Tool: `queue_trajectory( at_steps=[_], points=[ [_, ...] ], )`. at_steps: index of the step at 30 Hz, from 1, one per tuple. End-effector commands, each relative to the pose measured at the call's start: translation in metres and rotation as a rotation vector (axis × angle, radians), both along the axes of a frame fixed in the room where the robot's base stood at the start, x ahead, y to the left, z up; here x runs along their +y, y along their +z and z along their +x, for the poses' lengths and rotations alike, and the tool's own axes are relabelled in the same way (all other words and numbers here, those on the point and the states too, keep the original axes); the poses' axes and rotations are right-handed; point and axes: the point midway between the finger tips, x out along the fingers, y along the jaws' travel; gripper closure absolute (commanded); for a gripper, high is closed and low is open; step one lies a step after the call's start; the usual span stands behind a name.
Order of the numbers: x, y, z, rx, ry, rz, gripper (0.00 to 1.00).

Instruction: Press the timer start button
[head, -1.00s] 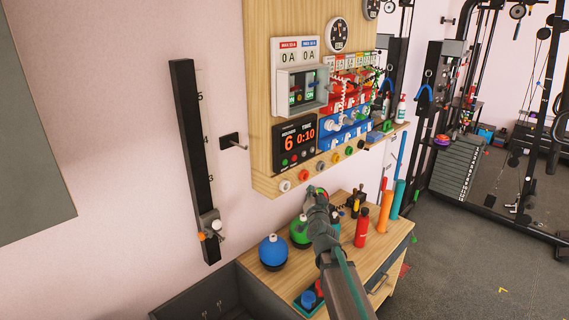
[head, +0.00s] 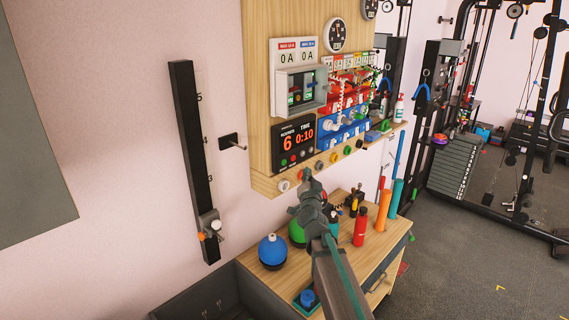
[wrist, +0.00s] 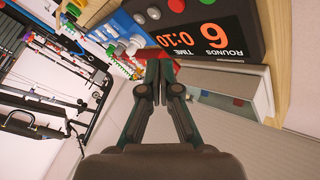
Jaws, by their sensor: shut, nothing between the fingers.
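The timer (head: 293,142) is a black panel on the wooden board, with orange digits reading 6 rounds and time 0:10. A row of small round buttons, green and red among them, runs under its digits. In the wrist view the timer (wrist: 205,35) appears upside down, with a green button (wrist: 250,3) at the top edge. My gripper (head: 307,173) is at the board's lower edge, below the timer. In the wrist view my gripper (wrist: 159,60) has its fingertips together with nothing held, in front of a red surface. Whether the tips touch anything is unclear.
Several coloured knobs, one white (head: 284,186), line the board's lower edge.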

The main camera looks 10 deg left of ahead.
Motion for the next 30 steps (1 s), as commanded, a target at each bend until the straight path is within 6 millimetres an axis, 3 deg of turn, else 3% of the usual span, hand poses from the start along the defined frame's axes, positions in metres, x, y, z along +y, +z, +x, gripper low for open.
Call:
queue_trajectory(
  at_steps=[18,30],
  points=[
    [0.058,0.002,0.043,0.002,0.001,0.000,1.00],
    [0.064,-0.001,0.046,0.000,0.000,0.000,1.00]
  ],
)
